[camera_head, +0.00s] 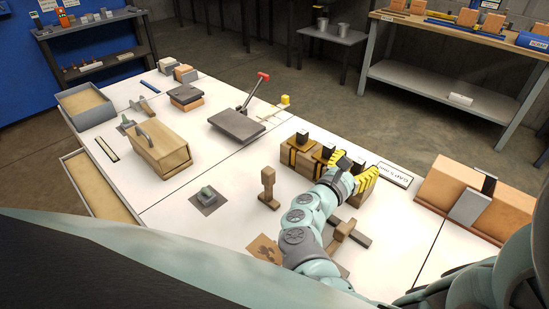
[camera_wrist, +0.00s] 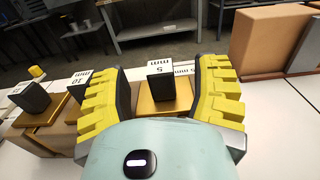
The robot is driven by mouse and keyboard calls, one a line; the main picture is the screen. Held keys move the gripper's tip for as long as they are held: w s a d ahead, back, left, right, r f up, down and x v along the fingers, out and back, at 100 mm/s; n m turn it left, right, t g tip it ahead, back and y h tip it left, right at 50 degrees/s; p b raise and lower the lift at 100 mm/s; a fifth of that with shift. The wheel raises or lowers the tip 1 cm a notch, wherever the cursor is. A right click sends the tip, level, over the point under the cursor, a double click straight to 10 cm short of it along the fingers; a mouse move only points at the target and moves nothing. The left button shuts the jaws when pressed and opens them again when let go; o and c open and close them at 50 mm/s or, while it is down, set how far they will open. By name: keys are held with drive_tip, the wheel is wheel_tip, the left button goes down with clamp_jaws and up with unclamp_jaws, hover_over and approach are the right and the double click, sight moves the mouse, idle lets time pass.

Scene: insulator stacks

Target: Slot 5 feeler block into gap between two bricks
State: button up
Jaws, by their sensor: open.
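The feeler block marked 5 mm (camera_wrist: 160,80) is dark with a white labelled top and stands upright on a tan base. My gripper (camera_wrist: 165,88) is open, with its yellow ridged fingers on either side of the block and clear space at both sides. In the head view my gripper (camera_head: 353,178) hides most of that block.
Other feeler blocks, one marked 10 (camera_wrist: 78,82) and another (camera_wrist: 30,97), stand left of my gripper. A white label card (camera_head: 395,174) lies between the blocks and the bricks. A wooden post (camera_head: 268,185) and a lidded wooden box (camera_head: 157,150) stand further left.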

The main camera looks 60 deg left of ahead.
drive_tip(key=shift+x, duration=0.95)
drive_tip(key=shift+d, duration=0.1)
drive_tip(key=shift+c, duration=0.2)
clamp_jaws()
